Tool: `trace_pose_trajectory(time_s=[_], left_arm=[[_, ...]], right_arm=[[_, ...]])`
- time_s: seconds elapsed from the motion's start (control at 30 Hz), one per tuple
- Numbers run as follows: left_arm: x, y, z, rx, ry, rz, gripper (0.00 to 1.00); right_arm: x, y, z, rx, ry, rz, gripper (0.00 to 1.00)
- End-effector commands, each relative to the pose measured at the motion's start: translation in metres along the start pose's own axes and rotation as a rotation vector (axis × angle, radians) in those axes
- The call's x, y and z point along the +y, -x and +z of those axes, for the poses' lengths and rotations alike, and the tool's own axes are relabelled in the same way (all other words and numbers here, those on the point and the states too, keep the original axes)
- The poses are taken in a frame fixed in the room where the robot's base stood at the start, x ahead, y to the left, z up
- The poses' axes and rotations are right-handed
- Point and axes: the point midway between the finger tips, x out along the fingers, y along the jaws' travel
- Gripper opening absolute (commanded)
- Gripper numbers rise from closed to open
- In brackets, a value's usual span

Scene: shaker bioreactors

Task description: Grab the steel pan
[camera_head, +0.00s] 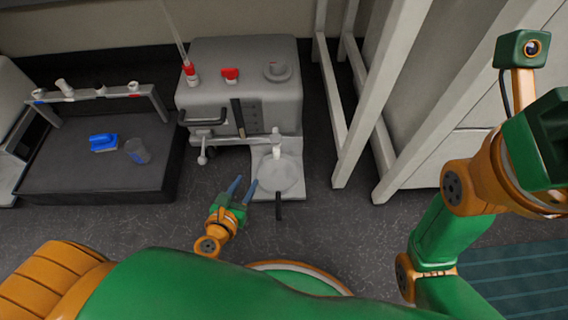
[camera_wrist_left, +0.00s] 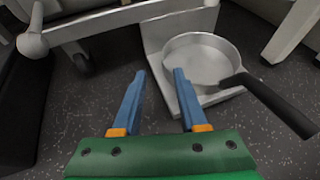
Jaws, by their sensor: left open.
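The steel pan (camera_head: 281,177) is a round, shallow, light grey pan resting on a low pale plate (camera_head: 262,152) in front of the grey machine. Its black handle (camera_head: 278,207) points toward me. In the left wrist view the pan (camera_wrist_left: 201,60) lies at the upper right, with its black handle (camera_wrist_left: 268,98) reaching to the lower right. My left gripper (camera_head: 243,187) has blue fingers spread apart and empty, just left of the pan and handle. In the left wrist view the gripper (camera_wrist_left: 157,75) points toward the pan's left side without visible contact. My right arm shows at the right; its fingers cannot be made out.
The grey wheeled machine (camera_head: 240,75) stands behind the pan. At the left a dark bench (camera_head: 90,165) holds a blue object (camera_head: 103,142) and a grey cup (camera_head: 137,151). White frame legs (camera_head: 345,145) stand right of the pan. The dark speckled floor in front is clear.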

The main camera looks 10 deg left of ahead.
Motion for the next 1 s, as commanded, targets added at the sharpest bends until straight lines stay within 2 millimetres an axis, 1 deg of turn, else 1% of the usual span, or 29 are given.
trace_pose_trajectory(time_s=[0.07,0.17,0.33,0.43,0.53,0.7,0.77,0.8,0.87,1.0], left_arm=[[-0.001,-0.004,-0.002,-0.001,-0.011,-0.003,0.42],[-0.001,-0.017,-0.002,-0.003,-0.012,-0.004,0.42],[-0.008,-0.050,-0.002,-0.005,-0.010,-0.004,0.42],[-0.008,-0.067,-0.002,-0.003,-0.011,-0.003,0.42],[-0.008,-0.072,0.000,-0.001,-0.010,-0.004,0.42],[-0.008,-0.071,0.001,0.000,-0.010,-0.004,0.42],[-0.008,-0.071,0.001,0.000,-0.010,-0.004,0.26],[-0.008,-0.071,0.001,0.000,-0.009,-0.003,0.15],[-0.008,-0.071,0.001,0.000,-0.009,-0.003,0.00],[-0.008,-0.071,0.001,0.000,-0.009,-0.003,0.00]], right_arm=[[-0.001,0.002,-0.004,0.012,0.000,-0.001,0.50],[-0.002,0.004,-0.006,0.020,0.000,-0.002,0.50],[-0.005,0.012,-0.012,0.032,0.001,-0.006,0.50],[-0.007,0.014,-0.016,0.043,0.001,-0.009,0.50],[-0.007,0.013,-0.017,0.045,0.001,-0.009,0.50],[-0.007,0.012,-0.016,0.044,0.001,-0.009,0.50],[-0.007,0.012,-0.016,0.044,0.001,-0.009,0.50],[-0.007,0.012,-0.016,0.044,0.001,-0.009,0.50],[-0.007,0.012,-0.016,0.044,0.001,-0.009,0.50],[-0.007,0.012,-0.017,0.044,0.002,-0.009,0.50]])
